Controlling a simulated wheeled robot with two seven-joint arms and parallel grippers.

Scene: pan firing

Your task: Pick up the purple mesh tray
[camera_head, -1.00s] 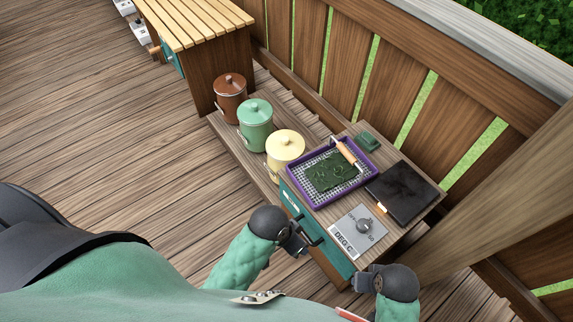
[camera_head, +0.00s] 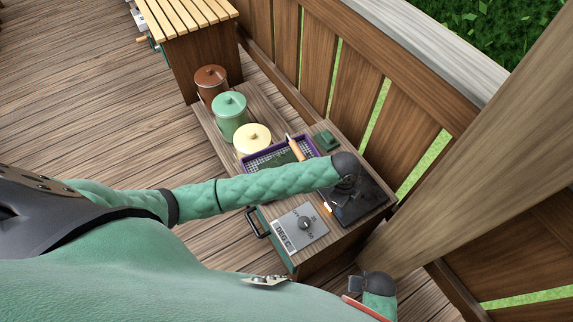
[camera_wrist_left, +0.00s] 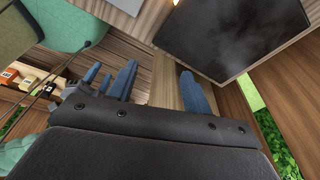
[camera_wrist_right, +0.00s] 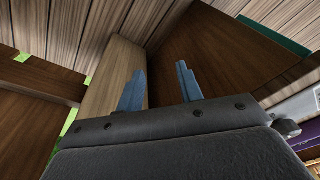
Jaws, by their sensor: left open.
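The purple mesh tray (camera_head: 250,160) lies on the small wooden cabinet's top. My left forearm crosses in front of it and hides its near part. A dark green sheet (camera_head: 283,158) lies in it. My left gripper (camera_head: 351,187) is over the black plate (camera_head: 362,205), right of the tray and apart from it. In the left wrist view its blue fingers (camera_wrist_left: 160,85) are spread with nothing between them.
A wooden-handled tool (camera_head: 295,147) rests at the tray's back edge, near a green block (camera_head: 327,140). Yellow (camera_head: 252,139), green (camera_head: 230,115) and brown (camera_head: 210,82) canisters stand left of it. A dial panel (camera_head: 300,228) is at the front. A wooden fence and post (camera_head: 470,130) bound the right.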

